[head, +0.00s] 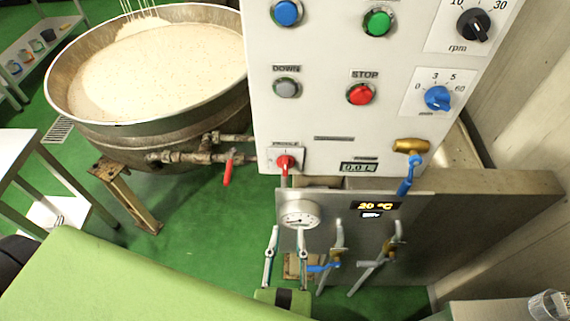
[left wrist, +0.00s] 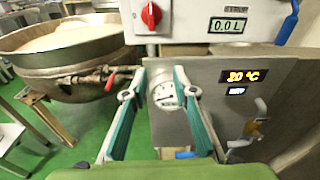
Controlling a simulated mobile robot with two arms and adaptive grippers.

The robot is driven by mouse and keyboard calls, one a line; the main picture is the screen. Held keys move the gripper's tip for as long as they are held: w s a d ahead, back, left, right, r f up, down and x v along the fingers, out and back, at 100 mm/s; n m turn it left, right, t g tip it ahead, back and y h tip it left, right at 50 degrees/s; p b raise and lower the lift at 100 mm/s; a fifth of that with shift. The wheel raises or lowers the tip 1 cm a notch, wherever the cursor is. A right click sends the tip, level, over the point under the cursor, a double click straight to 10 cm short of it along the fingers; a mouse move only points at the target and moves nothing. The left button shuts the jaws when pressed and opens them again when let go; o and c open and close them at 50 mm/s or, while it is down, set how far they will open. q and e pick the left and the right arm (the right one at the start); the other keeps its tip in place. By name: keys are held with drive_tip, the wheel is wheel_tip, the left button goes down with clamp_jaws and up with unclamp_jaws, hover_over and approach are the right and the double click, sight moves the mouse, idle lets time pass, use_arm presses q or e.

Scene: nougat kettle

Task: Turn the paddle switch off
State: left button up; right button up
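The paddle switch (head: 286,162) is a red rotary knob on a small white plate at the lower left of the white control panel (head: 330,120). It also shows at the top of the left wrist view (left wrist: 151,14), with its ridge roughly upright. Its position marks are too small to read. My left gripper (head: 286,235) is open and empty, below the switch and apart from it. Its two fingers stand spread on either side of a round gauge in the left wrist view (left wrist: 158,92). My right gripper is not in view.
A large kettle (head: 75,110) of pale mass stands left, with a red-handled valve (head: 228,170) beside the panel. Below the panel are a round gauge (head: 300,213), a 20 °C display (head: 375,206) and blue-handled taps (head: 408,178). Other knobs and buttons, including red STOP (head: 360,94), sit above.

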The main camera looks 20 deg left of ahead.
use_arm(q)
drive_tip(key=t+y, duration=0.1)
approach(285, 169)
drive_tip(key=p+x, duration=0.4)
drive_tip(key=x, duration=0.4)
drive_tip(key=shift+w, duration=0.1)
drive_tip(key=shift+w+a, duration=0.2)
drive_tip(key=shift+w, duration=0.35)
clamp_jaws()
